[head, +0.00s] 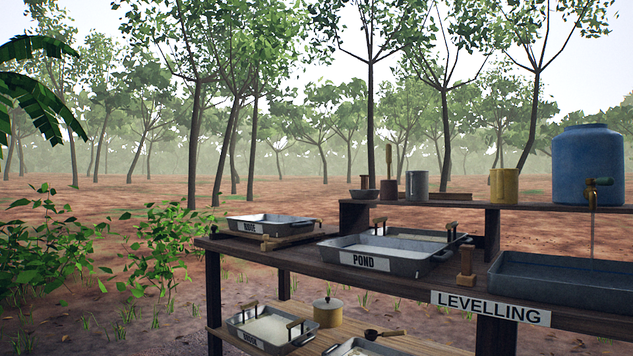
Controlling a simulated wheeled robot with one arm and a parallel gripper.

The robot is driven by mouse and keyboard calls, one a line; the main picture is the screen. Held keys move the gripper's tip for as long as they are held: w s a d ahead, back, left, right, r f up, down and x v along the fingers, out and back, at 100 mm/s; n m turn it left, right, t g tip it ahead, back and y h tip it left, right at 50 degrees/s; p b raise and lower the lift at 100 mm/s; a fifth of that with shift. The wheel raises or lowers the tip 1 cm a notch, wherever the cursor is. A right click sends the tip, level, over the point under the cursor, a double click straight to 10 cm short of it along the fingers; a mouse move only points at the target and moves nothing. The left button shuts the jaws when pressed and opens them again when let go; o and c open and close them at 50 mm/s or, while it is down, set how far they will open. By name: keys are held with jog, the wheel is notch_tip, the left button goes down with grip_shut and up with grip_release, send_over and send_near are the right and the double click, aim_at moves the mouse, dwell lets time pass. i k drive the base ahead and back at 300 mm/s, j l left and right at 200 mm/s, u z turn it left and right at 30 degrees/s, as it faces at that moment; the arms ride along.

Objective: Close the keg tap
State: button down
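The blue keg (587,150) stands on the raised shelf at the right of the head view. Its tap (591,190) sticks out low on the front, with a green handle lying sideways. A thin stream (592,232) runs from the spout down toward the grey trough (560,283) below, so the tap looks open. My gripper is not in view.
A yellow mug (504,186), a grey mug (417,187) and other small items share the shelf. The dark bench (300,258) holds the "POND" tray (385,262), another labelled tray (270,227) and a wooden stamp-like tool (466,268). A lower shelf holds more trays and a lidded pot (328,313).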

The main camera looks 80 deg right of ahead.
aim_at(607, 181)
jog(key=l+z, duration=0.2)
jog(key=z, duration=4.2)
